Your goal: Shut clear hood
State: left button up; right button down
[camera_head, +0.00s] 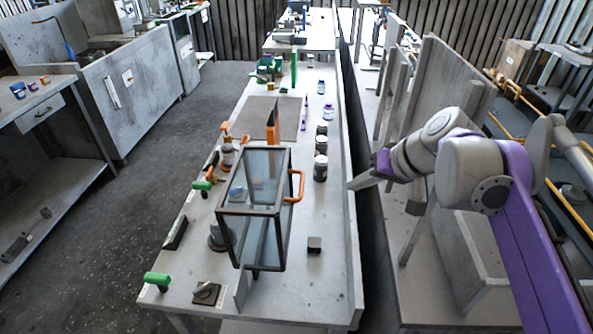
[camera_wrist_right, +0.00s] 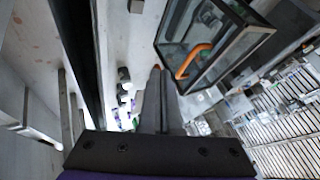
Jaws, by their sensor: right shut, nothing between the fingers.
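The clear hood (camera_head: 256,222) is a glass box with a dark metal frame, at the middle of the long bench. It looks raised and tilted above the bench top; its hinge is not clear. Its orange handle (camera_head: 299,186) is on the right side. The hood (camera_wrist_right: 213,35) and its handle (camera_wrist_right: 190,62) also show at the upper right of the right wrist view. My right gripper (camera_head: 354,185) is to the right of the handle and apart from it, by the bench's right edge. Its fingers (camera_wrist_right: 160,82) are together and empty. My left gripper is out of view.
Several jars (camera_head: 320,168) stand on the bench right of the hood. A small dark block (camera_head: 314,244) lies in front of them. Green-handled clamps (camera_head: 157,281) line the left edge. A raised rail (camera_head: 349,220) runs along the right edge. An upright orange part (camera_head: 273,122) is behind the hood.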

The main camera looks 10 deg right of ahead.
jog(key=w+a+f, duration=0.6)
jog(key=w+a, duration=0.1)
dwell(0.5)
jog(key=shift+a+r, duration=0.1)
jog(key=shift+a, duration=0.05)
